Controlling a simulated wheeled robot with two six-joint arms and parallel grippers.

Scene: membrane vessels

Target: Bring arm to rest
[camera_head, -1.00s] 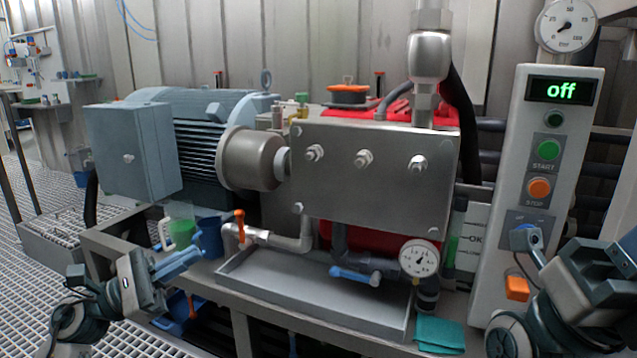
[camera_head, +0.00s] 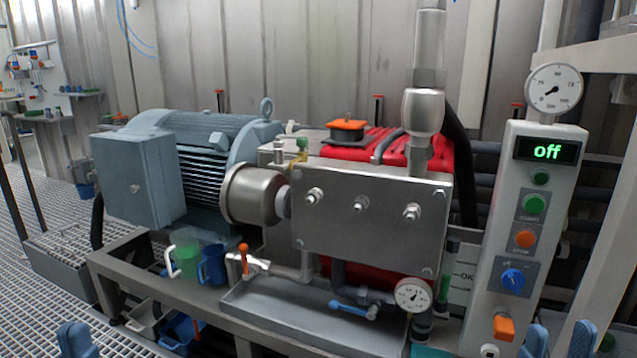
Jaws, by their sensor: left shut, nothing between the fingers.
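My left gripper (camera_head: 76,340) shows only as blue fingertips at the bottom left edge. They are together and empty, below the bench and apart from everything. My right gripper (camera_head: 558,342) shows as two blue fingertips at the bottom right edge, spread apart with nothing seen between them. They are in front of the lower part of the control panel (camera_head: 530,160). The rest of both arms is out of the picture. The panel display reads "off", and its blue knob (camera_head: 513,279) is uncovered.
The bench carries a motor (camera_head: 140,180), a steel pump block (camera_head: 350,230), a grey tray (camera_head: 260,300), a green jug (camera_head: 186,260) and a blue jug (camera_head: 212,264). A gauge (camera_head: 413,294) and a blue-handled valve (camera_head: 350,308) sit at the front. Open grating floor lies left.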

